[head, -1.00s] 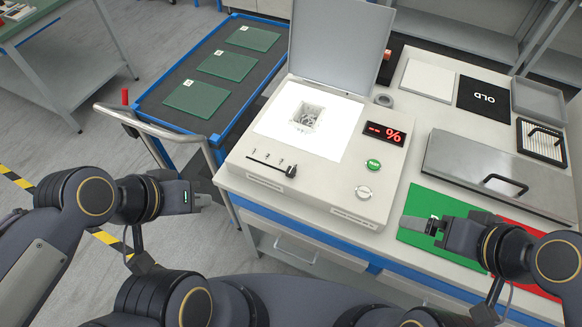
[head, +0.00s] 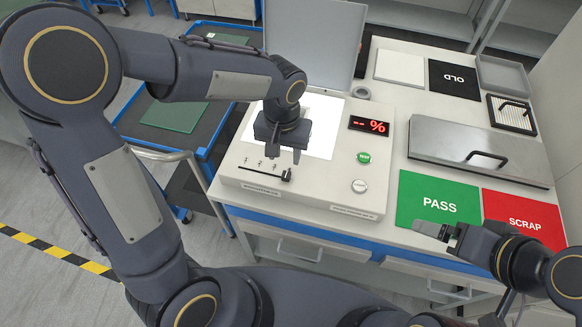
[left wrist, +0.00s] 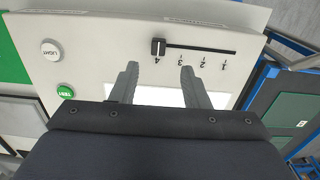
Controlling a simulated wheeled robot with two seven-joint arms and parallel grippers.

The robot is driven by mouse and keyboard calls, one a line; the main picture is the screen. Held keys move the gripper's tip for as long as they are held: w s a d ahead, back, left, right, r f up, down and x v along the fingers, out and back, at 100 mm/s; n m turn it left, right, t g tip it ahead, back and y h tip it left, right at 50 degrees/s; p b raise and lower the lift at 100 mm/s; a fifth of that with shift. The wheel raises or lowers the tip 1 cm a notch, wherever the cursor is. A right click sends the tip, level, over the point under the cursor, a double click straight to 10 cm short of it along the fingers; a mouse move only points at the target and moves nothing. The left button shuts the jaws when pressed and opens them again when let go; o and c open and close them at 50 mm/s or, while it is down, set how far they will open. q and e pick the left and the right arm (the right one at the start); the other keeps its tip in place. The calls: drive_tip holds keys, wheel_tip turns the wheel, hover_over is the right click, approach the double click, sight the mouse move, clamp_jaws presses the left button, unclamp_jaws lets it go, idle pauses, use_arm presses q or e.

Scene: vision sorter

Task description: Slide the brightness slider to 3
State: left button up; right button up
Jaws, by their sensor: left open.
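The brightness slider's black knob (head: 287,174) is at the right end of its slot on the front of the grey box. In the left wrist view the knob (left wrist: 158,47) stands at the mark 4, and the slot (left wrist: 205,49) runs right past 3, 2 and 1. My left gripper (head: 284,155) points down, open and empty, over the box just behind the slider. In the left wrist view its fingertips (left wrist: 159,68) lie either side of the knob's line, short of it. My right gripper (head: 437,231) is over the front of the PASS mat; its jaw gap is unclear.
The box has a green TEST button (head: 364,158), a white LIGHT button (head: 359,186) and a red % display (head: 370,125). Its lid (head: 313,45) stands open behind. A green PASS mat (head: 415,190) and red SCRAP mat (head: 515,205) lie to the right, before a metal cover (head: 455,145).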

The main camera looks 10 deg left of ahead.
sight(285, 174)
use_arm(q)
drive_tip(key=shift+w+d+f, duration=0.1)
drive_tip(key=shift+d+f, duration=0.1)
drive_tip(key=shift+f, duration=0.15)
wheel_tip(285, 174, down, 8)
drive_tip(key=shift+r, duration=0.25)
clamp_jaws()
drive_tip(key=shift+a, duration=0.15)
